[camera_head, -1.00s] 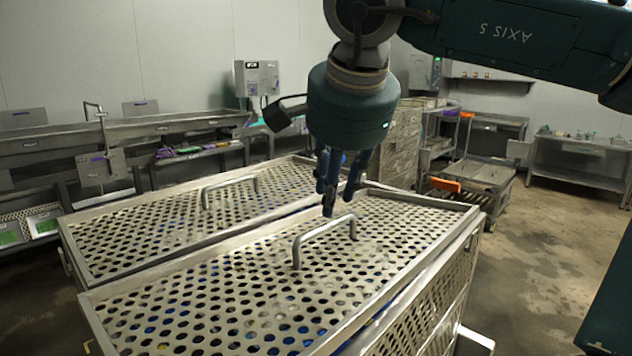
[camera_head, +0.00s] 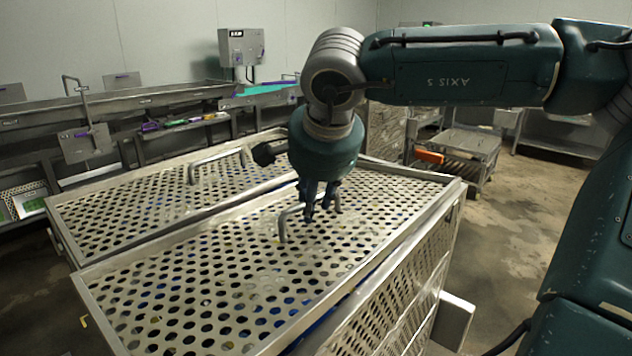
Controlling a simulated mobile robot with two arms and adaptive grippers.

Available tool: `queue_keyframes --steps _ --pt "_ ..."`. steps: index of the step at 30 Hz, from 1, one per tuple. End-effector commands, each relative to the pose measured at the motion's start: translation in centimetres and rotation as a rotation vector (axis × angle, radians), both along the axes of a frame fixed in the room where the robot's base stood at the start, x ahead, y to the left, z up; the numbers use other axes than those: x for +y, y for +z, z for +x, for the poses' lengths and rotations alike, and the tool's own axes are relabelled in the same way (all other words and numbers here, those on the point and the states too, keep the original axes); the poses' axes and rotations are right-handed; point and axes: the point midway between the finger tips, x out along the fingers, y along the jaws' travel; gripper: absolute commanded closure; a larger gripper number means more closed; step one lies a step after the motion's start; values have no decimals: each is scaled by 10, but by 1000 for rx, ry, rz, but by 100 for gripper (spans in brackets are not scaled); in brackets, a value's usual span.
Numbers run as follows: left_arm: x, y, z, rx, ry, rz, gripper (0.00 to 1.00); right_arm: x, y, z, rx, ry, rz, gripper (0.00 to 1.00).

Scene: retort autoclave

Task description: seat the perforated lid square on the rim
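The near perforated lid (camera_head: 215,290) is a grey metal sheet with round holes and an arched bar handle (camera_head: 283,228). It lies in the top of the near basket, inside its raised metal rim (camera_head: 398,255). Blue shows through the holes and at a gap along its front right edge. I cannot tell whether the lid sits level all round. My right gripper (camera_head: 318,212) points down at the right part of the handle, its dark fingers at the bar. Whether they are closed on it is too small to tell. My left gripper is not in view.
A second basket with a perforated top (camera_head: 130,208) and handle stands close behind the near one. A steel bench (camera_head: 130,108) runs along the back wall. A cart with an orange item (camera_head: 429,157) stands beyond at right. Wet floor (camera_head: 510,235) is open on the right.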

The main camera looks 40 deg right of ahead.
Motion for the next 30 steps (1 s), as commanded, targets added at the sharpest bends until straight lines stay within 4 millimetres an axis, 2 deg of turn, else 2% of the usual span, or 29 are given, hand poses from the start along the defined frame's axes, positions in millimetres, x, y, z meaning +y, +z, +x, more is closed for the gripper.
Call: queue_keyframes --steps 4,12,13,17,30 --pt "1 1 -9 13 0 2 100 -1 -7 3 0 1 2 73" --pt "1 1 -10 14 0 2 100 -2 -8 3 0 0 1 73" --pt "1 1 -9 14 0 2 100 -2 -8 3 0 0 1 75" --pt "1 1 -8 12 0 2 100 -2 -8 3 0 0 1 100" --pt "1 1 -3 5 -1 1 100 -3 -8 3 -2 2 0 100"
